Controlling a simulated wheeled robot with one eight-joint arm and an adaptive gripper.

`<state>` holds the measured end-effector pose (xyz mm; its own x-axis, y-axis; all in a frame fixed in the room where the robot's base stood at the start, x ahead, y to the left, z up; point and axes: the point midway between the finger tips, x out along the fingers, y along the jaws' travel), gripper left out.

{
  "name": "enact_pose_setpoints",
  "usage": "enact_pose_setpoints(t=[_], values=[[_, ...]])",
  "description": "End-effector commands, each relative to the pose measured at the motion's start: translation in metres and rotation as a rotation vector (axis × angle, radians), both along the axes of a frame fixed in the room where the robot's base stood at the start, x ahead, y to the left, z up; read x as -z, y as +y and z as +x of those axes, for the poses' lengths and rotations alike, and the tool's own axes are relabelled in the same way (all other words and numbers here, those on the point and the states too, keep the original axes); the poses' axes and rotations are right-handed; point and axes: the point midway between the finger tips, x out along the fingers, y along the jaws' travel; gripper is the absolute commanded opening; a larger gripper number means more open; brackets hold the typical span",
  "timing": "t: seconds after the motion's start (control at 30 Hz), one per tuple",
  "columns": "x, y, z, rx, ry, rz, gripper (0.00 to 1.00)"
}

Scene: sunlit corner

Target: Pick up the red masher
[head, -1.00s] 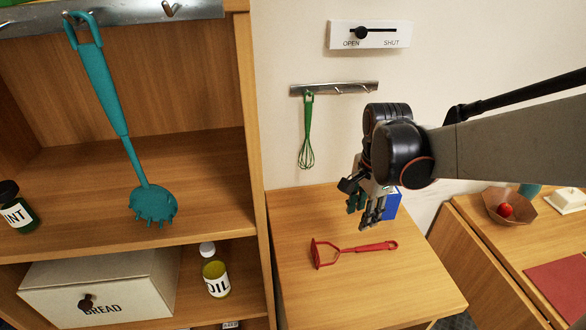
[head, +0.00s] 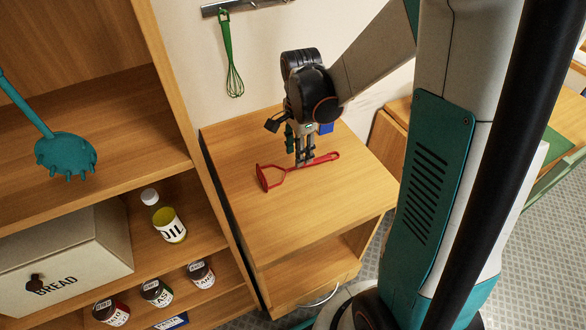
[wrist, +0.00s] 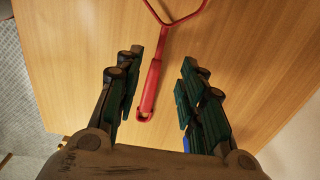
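The red masher (head: 272,178) lies flat on the top of a small wooden cabinet (head: 330,205). Its head is to the left and its handle points right in the head view. The masher's head is cut off at the top of the wrist view.
A green whisk (head: 233,70) hangs from a wall rail above the cabinet. A wooden shelf unit at left holds a teal utensil (head: 66,158), an oil bottle (head: 168,222), a bread box (head: 60,255) and several jars.

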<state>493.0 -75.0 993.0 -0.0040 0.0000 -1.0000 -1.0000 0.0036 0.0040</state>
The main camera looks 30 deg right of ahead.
Motion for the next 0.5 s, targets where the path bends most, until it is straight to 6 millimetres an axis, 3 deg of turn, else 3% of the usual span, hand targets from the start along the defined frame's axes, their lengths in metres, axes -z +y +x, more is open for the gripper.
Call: enact_pose_setpoints(t=[0.33,0.5], values=[[0.045,0.000,-0.003,0.000,0.000,0.000,0.36],[0.051,0.000,-0.003,0.000,0.000,0.000,0.36]])
